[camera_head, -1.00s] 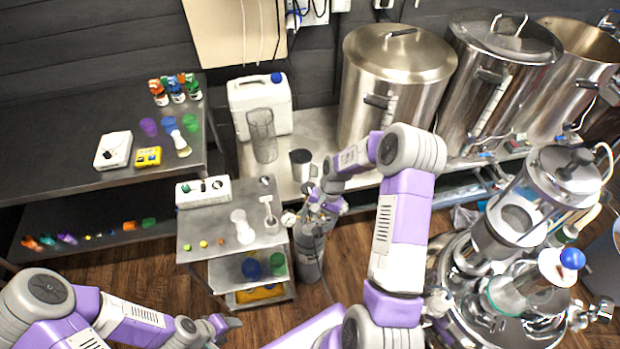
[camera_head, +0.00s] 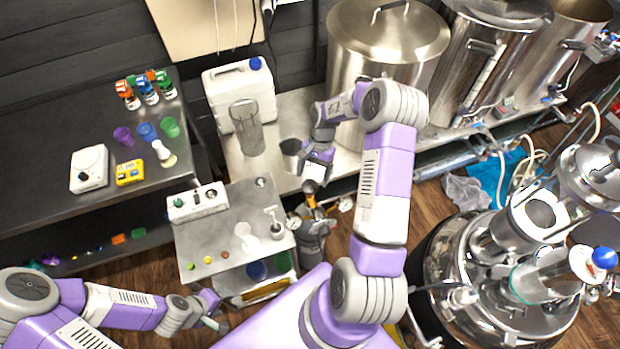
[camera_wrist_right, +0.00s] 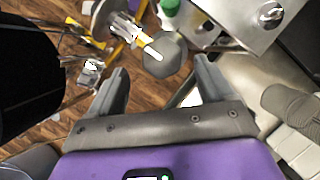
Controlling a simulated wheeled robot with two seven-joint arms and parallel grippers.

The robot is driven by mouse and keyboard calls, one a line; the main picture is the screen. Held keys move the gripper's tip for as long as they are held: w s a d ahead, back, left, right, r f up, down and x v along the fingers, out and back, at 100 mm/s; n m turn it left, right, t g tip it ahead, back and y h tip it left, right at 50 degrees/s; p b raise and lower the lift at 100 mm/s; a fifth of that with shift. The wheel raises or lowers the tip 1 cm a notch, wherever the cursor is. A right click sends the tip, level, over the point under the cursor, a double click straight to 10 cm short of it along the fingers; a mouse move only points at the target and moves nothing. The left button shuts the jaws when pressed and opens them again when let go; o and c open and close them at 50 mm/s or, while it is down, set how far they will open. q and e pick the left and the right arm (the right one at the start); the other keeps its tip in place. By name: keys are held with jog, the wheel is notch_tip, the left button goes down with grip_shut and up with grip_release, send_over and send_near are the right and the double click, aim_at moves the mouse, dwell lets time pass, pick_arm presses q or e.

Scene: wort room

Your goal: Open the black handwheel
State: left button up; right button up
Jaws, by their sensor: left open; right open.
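The black handwheel (camera_head: 310,187) sits on top of a grey gas cylinder (camera_head: 312,243) beside the small steel cart. In the right wrist view it shows as a dark grey knob (camera_wrist_right: 168,58), with a brass-and-yellow fitting (camera_wrist_right: 138,36) beside it. My right gripper (camera_head: 315,168) is open just above the handwheel. In the right wrist view its fingers (camera_wrist_right: 160,72) stand apart on either side of the knob, and I cannot tell whether they touch it. My left gripper (camera_head: 215,312) is empty and open at the lower left, away from the cylinder.
The steel cart (camera_head: 222,225) stands left of the cylinder. Large steel pots (camera_head: 385,40) line the bench behind. A glass-and-steel vessel (camera_head: 520,260) stands at the right. A grey cloth (camera_head: 465,190) and a blue cloth (camera_head: 505,172) lie behind it.

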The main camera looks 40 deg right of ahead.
aim_at(310, 184)
jog(key=shift+x, duration=1.6)
jog(key=shift+w, duration=0.1)
jog(key=shift+c, duration=0.4)
jog(key=c, duration=1)
